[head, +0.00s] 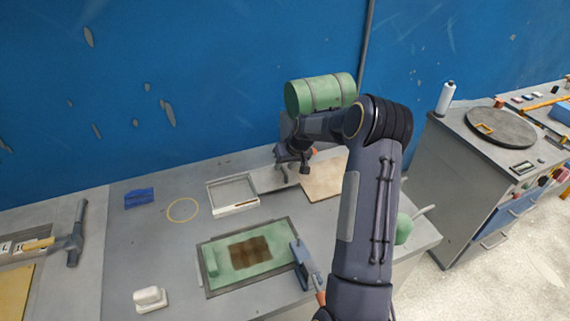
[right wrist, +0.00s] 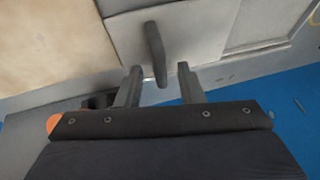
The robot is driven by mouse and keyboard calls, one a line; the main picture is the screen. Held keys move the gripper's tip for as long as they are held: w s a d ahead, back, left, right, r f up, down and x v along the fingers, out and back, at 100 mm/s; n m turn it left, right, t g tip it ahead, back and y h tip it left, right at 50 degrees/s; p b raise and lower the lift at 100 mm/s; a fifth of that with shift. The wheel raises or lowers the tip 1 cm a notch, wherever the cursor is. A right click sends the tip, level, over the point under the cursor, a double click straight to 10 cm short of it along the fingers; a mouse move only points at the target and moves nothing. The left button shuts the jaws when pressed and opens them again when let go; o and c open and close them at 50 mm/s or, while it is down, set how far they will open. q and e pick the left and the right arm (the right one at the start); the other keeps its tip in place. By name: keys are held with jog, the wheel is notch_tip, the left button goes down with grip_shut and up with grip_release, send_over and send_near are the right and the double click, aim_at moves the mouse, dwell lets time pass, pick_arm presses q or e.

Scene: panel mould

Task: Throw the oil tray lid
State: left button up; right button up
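The oil tray lid appears to be a flat light-grey plate (head: 267,179) with a dark upright handle. It lies at the back of the bench, right beside a white-framed shallow tray (head: 233,207). In the right wrist view the plate (right wrist: 195,35) fills the upper middle, and its handle (right wrist: 155,50) stands between my fingers. My right gripper (head: 293,167) is over the plate; it also shows in the right wrist view (right wrist: 158,72). Its fingers are apart, with gaps visible on both sides of the handle. My left gripper is not in view.
A beige board (head: 325,180) lies right of the plate. A green drum (head: 320,93) is behind my arm. A framed green panel (head: 245,270), a trowel (head: 303,263), a white block (head: 150,298), a yellow ring (head: 183,210), a blue piece (head: 139,197) and a hammer (head: 76,235) lie on the bench.

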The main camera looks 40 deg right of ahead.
grip_shut()
jog(key=w+a+b, duration=0.1)
jog(key=a, duration=0.3)
jog(key=w+a+b, duration=0.1)
jog(key=w+a, duration=0.1)
jog(key=a, duration=0.3)
jog(key=w+a+b, duration=0.1)
jog(key=a, duration=0.3)
jog(key=shift+w+a+b, duration=0.15)
jog(key=shift+a+b, duration=0.15)
jog(key=shift+a, duration=0.05)
jog(key=shift+w+a, duration=0.15)
jog(key=shift+a, duration=0.4)
grip_release()
jog(key=shift+a, duration=0.1)
jog(key=shift+r, duration=0.1)
